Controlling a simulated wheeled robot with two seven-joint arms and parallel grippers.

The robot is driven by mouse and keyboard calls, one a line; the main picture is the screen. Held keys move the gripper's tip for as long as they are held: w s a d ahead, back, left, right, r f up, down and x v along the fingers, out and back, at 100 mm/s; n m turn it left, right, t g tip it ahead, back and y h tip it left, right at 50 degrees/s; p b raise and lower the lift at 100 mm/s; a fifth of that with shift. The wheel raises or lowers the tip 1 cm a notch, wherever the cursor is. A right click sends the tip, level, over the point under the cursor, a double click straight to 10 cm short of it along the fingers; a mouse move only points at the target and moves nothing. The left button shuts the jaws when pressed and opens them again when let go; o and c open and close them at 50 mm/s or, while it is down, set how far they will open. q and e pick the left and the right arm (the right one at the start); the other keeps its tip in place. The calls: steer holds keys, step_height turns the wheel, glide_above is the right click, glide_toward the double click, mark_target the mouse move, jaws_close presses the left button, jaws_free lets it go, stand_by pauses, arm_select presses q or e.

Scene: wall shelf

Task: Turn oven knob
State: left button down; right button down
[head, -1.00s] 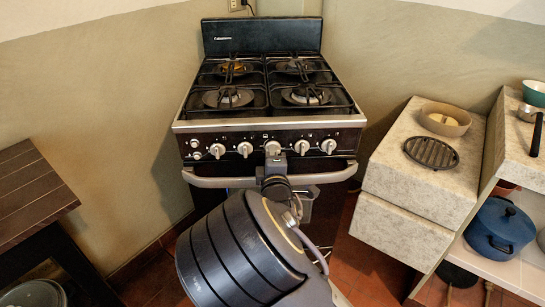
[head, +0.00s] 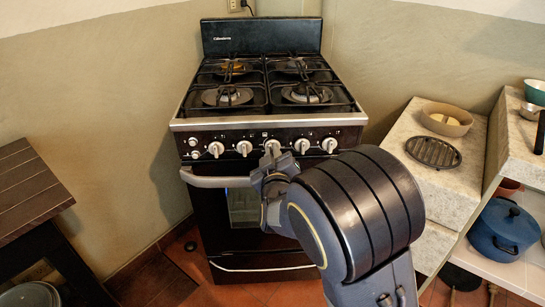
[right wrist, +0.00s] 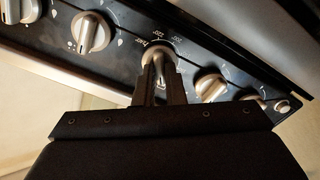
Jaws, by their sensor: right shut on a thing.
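The stove (head: 262,100) stands against the wall with a row of several light metal knobs on its front panel. The oven knob (head: 272,146) is the middle one. In the right wrist view the oven knob (right wrist: 158,52) has temperature numbers around it. My right gripper (head: 272,160) reaches it from the front and is shut on its grip. In the right wrist view the gripper's fingers (right wrist: 160,82) lie on both sides of the grip, and the panel looks tilted. My left gripper is not in view.
The oven handle bar (head: 220,181) runs just below the knobs. Other knobs (head: 301,146) sit close on both sides. A stone counter (head: 403,173) with a bowl and a trivet stands on the right, and a dark wooden table (head: 28,190) on the left.

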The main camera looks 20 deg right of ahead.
steer(key=m+b, duration=0.2)
steer(key=m, duration=0.4)
steer(key=shift+d+b, duration=0.1)
steer(key=shift+b, duration=0.3)
steer(key=shift+m, duration=0.3)
steer(key=c, duration=1.5)
jaws_free()
steer(key=shift+s, duration=0.1)
steer(key=s+a+p, duration=0.1)
steer(key=s, duration=0.6)
steer(key=shift+s+a, duration=0.3)
